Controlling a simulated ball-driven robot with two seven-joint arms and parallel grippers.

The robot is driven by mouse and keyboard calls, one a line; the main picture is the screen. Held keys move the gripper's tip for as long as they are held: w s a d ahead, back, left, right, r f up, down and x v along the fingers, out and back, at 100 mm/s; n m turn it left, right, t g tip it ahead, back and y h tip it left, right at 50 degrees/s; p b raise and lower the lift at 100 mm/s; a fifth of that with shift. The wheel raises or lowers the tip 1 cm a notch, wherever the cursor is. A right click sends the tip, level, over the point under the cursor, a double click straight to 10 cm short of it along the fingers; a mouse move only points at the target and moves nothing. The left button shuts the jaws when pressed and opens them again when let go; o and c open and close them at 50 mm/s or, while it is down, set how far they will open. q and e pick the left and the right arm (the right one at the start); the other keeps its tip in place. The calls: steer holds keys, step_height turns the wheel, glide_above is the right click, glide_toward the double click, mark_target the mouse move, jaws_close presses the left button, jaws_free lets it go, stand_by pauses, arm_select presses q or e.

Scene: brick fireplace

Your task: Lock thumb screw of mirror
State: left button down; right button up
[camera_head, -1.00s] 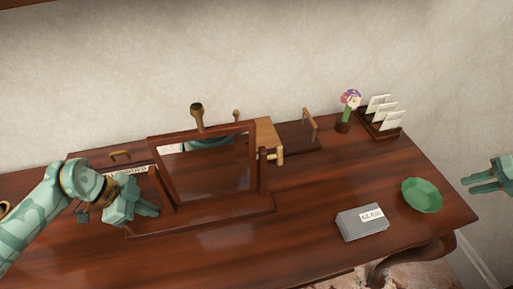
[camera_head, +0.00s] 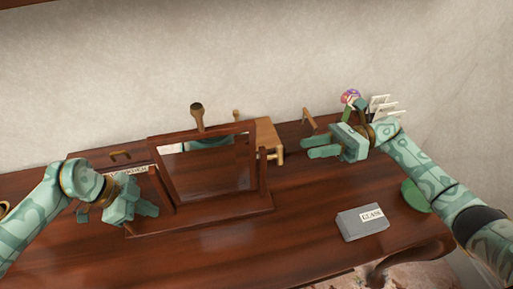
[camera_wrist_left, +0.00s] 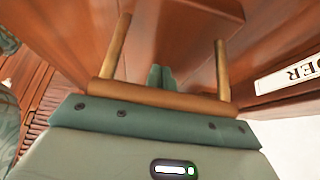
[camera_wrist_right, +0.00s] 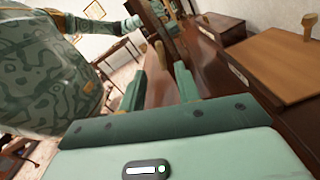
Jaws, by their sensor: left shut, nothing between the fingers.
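The mirror (camera_head: 212,172) stands on the desk in a dark red wooden frame, tilted back on a base (camera_head: 225,218) with a post at each side. I cannot clearly make out a thumb screw; the left post is partly hidden by my left gripper. My left gripper (camera_head: 148,208) is shut and empty beside the mirror's left post; its fingertips lie close together in the left wrist view (camera_wrist_left: 161,76). My right gripper (camera_head: 312,147) is open and empty, to the right of the mirror and apart from it, pointing left. Its spread fingers show in the right wrist view (camera_wrist_right: 158,85).
A tan wooden box (camera_head: 268,133) stands behind the mirror's right side. A grey box with a label (camera_head: 355,225) lies at the front right. A green bowl (camera_head: 413,195), partly hidden, and a card rack (camera_head: 383,108) are near my right arm.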

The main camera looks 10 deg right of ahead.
mark_target(283, 153)
steer(key=a, duration=0.6)
steer(key=shift+a, duration=0.25)
steer(key=shift+f, duration=0.1)
jaws_close()
